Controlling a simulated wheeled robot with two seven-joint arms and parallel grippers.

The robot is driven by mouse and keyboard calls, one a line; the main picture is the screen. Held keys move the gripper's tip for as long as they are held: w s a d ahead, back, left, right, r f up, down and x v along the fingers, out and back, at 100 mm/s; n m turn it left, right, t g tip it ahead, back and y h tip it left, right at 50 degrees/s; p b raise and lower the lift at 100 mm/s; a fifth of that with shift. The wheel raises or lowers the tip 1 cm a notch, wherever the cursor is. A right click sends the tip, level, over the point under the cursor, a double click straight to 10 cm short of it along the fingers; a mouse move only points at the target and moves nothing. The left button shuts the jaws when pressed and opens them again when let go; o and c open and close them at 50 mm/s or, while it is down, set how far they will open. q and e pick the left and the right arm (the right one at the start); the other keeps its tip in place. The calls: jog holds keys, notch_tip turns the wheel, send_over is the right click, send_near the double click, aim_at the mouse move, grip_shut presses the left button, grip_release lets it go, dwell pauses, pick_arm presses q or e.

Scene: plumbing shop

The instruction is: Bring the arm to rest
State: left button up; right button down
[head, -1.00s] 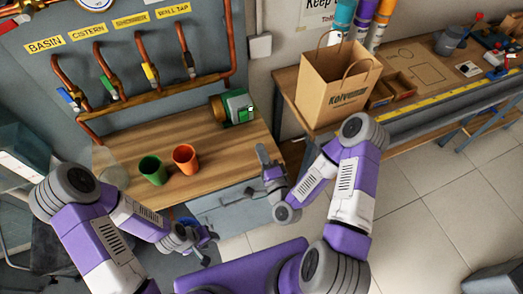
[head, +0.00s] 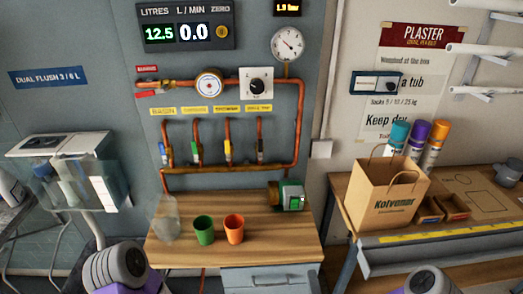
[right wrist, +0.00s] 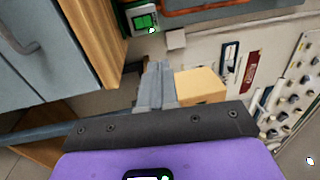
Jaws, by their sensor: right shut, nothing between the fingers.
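My right gripper (right wrist: 159,70) shows in the right wrist view. Its grey fingers are together and empty, beyond the dark plate and purple housing. It is clear of the workbench, whose wooden side and grey drawers are at the upper left there. In the head view only rounded grey joints of my left arm (head: 118,266) and right arm (head: 430,280) show at the bottom edge. Both hands are out of that view, so my left gripper is not seen.
A green cup (head: 204,230), an orange cup (head: 234,229) and a clear vessel (head: 168,218) stand on the wooden workbench (head: 270,250). A green-fronted device (head: 290,196) sits at its back right. A paper bag (head: 385,203) stands on the right bench.

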jog(key=s+a+f+n+g+y, duration=0.2)
jog(key=a+f+n+g, duration=0.1)
jog(key=f+n+g, duration=0.3)
jog(key=s+a+f+n+g+y, duration=0.2)
jog(key=s+a+f+n+g, duration=0.15)
jog(key=f, duration=0.55)
jog(key=s+d+f+n+g, duration=0.1)
jog(key=s+f+n+g, duration=0.4)
jog(key=s+g, duration=0.4)
jog(key=shift+s+f+h, duration=0.3)
jog(key=shift+s+h, duration=0.1)
jog(key=shift+s, duration=0.75)
